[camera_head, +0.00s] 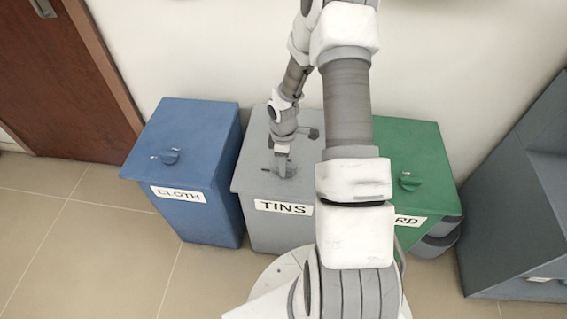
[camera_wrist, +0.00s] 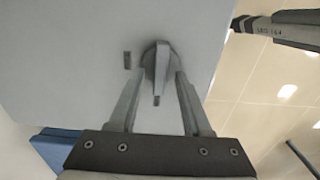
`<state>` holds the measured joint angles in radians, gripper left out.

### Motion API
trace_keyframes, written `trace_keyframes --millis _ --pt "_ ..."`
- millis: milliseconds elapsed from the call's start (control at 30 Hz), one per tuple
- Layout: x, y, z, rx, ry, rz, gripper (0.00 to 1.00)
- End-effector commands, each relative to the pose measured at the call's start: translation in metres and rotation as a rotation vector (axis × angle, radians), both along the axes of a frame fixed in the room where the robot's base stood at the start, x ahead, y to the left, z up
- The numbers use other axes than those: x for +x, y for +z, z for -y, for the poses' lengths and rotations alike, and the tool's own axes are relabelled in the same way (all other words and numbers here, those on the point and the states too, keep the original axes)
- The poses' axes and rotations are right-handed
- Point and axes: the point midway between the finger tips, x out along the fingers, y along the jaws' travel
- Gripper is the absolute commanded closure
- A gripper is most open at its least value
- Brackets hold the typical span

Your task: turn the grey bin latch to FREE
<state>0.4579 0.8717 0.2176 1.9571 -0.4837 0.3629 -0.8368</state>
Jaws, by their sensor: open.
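The grey bin (camera_head: 249,182) labelled TINS stands between two other bins. Its grey latch (camera_head: 285,171) is on top of the lid, and my gripper (camera_head: 283,158) is right at it. In the wrist view the latch (camera_wrist: 161,64) is a round base with a narrow raised handle. My gripper (camera_wrist: 158,80) is open, with one finger on each side of the handle. Small gaps show between handle and fingers, so it does not look gripped. A small dark mark (camera_wrist: 127,60) lies on the lid beside the latch. No position wording is readable.
A blue bin (camera_head: 185,140) labelled CLOTH stands to the left. A green bin (camera_head: 425,150) stands to the right, its label partly hidden by my arm. A dark grey cabinet (camera_head: 525,190) is at the far right. A wall is behind the bins; tiled floor is open at front left.

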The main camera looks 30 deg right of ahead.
Motion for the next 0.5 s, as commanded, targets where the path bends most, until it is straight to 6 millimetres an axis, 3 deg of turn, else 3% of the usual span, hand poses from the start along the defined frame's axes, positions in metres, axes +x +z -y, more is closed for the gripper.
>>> trace_keyframes --millis 133,400,500 --pt "0.0 0.0003 0.0001 0.0 0.0 0.0 0.51" --pt "-0.0001 0.0005 0.0002 0.0 0.0 0.0 1.0" --pt "-0.0001 0.0005 0.0002 0.0 0.0 0.0 1.0"
